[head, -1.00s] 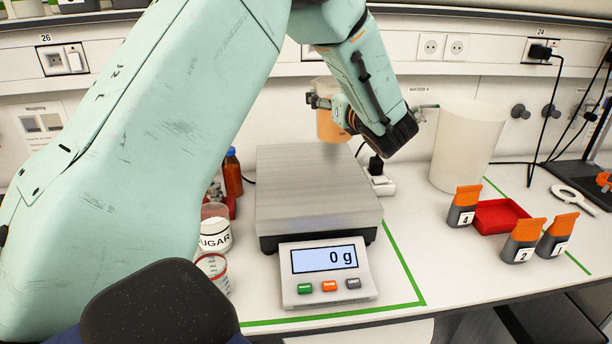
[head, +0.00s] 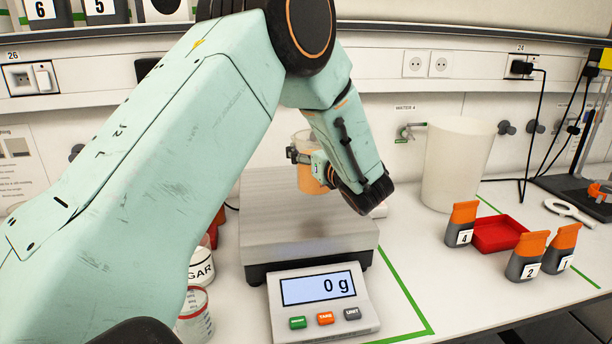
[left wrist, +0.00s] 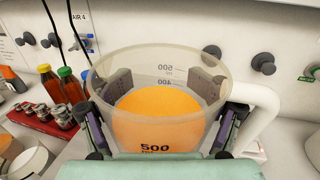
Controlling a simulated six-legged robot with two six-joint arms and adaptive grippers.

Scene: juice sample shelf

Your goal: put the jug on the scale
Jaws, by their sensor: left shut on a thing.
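The jug (head: 310,180) is a clear measuring jug with orange juice in it. My left gripper (head: 308,158) is shut on the jug and holds it upright over the back part of the scale. The left wrist view shows the jug (left wrist: 158,100) from above, with the finger pads (left wrist: 165,85) on both sides of its wall and its handle to the right. The scale (head: 300,225) has a bare grey plate, and its display (head: 318,288) reads 0 g. I cannot tell whether the jug's base touches the plate. My right gripper is not in view.
A tall white container (head: 455,165) stands right of the scale.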

